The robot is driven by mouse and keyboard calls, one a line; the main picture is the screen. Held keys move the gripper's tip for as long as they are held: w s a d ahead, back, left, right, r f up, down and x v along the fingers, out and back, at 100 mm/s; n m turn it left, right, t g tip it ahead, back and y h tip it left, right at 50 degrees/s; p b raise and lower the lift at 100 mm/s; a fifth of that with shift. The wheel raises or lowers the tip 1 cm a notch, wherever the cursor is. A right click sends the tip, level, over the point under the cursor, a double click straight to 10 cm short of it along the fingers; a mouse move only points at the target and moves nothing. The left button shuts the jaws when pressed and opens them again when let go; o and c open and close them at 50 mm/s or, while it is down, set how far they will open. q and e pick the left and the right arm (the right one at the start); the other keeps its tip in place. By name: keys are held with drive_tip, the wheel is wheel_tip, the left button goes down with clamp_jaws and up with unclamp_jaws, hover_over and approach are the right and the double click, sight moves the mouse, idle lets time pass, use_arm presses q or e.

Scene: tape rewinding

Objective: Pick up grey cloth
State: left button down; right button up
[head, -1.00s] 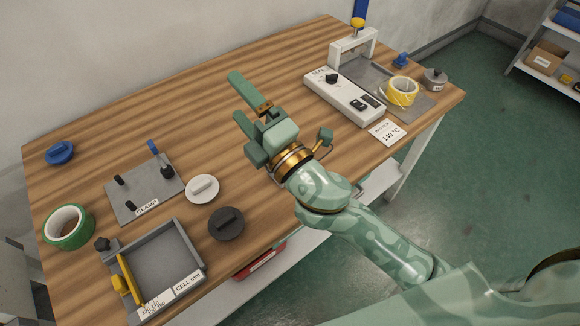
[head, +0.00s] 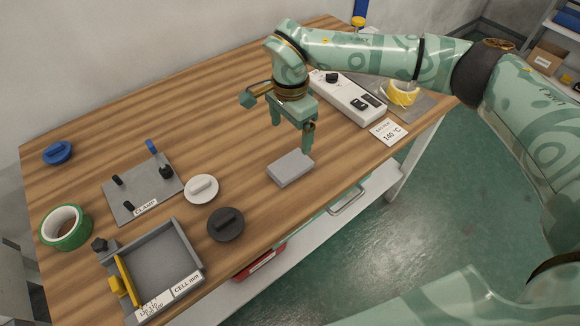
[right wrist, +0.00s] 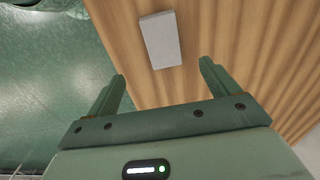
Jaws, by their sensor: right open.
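The grey cloth (head: 290,168) looks like a small, flat, folded light-grey block. It lies on the wooden table near the front edge. It also shows in the right wrist view (right wrist: 160,40), beyond the fingertips and roughly centred between them. My right gripper (head: 292,136) is open and empty, pointing down above the table just behind the cloth. In the head view one finger overlaps the cloth's far edge; I cannot tell whether they touch. The fingers also show apart in the right wrist view (right wrist: 162,76). My left gripper is not in view.
A dark round weight (head: 226,224) and a white round one (head: 201,188) lie left of the cloth. A clamp plate (head: 128,205), a grey tray (head: 195,262) and green tape (head: 84,232) are further left. A sealer (head: 345,98) stands to the right. Table around the cloth is clear.

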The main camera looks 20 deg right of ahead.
drive_tip(key=b, duration=0.2)
hover_over(290, 165)
drive_tip(key=f, duration=0.7)
drive_tip(key=shift+s+a+f, duration=0.1)
drive_tip(key=shift+s+f, duration=0.15)
drive_tip(key=f, duration=0.1)
drive_tip(key=f+b, duration=0.1)
drive_tip(key=f, duration=0.3)
drive_tip(key=shift+w+f+b, duration=0.15)
drive_tip(key=shift+w+b, duration=0.1)
drive_tip(key=shift+b, duration=0.05)
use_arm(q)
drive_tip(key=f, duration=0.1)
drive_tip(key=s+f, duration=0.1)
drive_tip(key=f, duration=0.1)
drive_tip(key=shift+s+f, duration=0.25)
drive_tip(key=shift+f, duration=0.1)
use_arm(e)
drive_tip(key=c, duration=1.1)
